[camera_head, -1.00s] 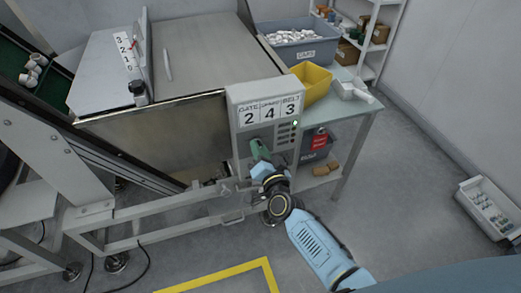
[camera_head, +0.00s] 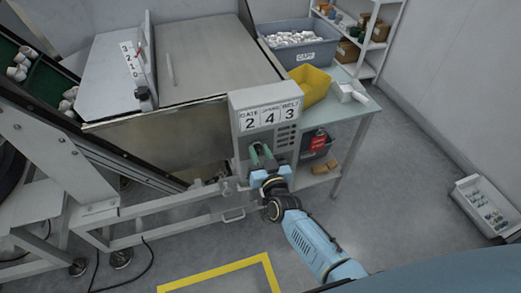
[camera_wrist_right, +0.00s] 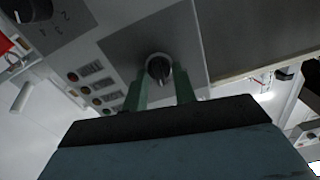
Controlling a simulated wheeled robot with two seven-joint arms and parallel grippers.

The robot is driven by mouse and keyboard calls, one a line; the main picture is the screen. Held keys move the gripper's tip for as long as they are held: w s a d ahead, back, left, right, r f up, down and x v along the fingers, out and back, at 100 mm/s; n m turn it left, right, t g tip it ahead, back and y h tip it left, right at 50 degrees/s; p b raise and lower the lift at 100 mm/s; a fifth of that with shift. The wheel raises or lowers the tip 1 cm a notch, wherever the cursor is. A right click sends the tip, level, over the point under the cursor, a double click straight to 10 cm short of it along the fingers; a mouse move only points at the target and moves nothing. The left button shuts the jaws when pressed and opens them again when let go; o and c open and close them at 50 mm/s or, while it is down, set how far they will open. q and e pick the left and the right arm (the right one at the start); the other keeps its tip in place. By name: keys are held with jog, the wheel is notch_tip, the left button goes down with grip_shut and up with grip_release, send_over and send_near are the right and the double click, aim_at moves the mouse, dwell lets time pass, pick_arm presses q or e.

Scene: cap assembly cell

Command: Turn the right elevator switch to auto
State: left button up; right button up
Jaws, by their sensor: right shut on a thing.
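The grey control box (camera_head: 264,122) stands at the front of the machine, with GATE 2, SPEED 4 and BELT 3 signs on top. My right gripper (camera_head: 261,152), with green fingers, is at the lower left of its front face. In the right wrist view a dark round switch knob (camera_wrist_right: 159,70) with a light pointer sits between the green fingertips (camera_wrist_right: 160,88), which are shut on it. In the head view the gripper hides this knob. No label for its positions is readable. My left gripper is not in view.
A second dark knob (camera_wrist_right: 30,10) with numbers around it shows in the wrist view, along with several small lamps (camera_wrist_right: 85,88). A yellow bin (camera_head: 311,85) and a grey caps bin (camera_head: 300,48) stand on the table to the right. Open floor lies in front.

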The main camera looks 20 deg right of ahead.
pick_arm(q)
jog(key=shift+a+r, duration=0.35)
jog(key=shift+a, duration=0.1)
pick_arm(e)
jog(key=shift+n, duration=0.8)
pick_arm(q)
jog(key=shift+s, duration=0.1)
pick_arm(e)
jog(key=o, duration=1)
pick_arm(q)
jog(key=shift+p, duration=0.3)
pick_arm(e)
jog(key=shift+s, duration=0.1)
pick_arm(q)
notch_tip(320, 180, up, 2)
jog(key=shift+p, duration=0.95)
pick_arm(e)
jog(key=s, duration=1.3)
jog(key=shift+s+d, duration=0.1)
jog(key=shift+d, duration=0.05)
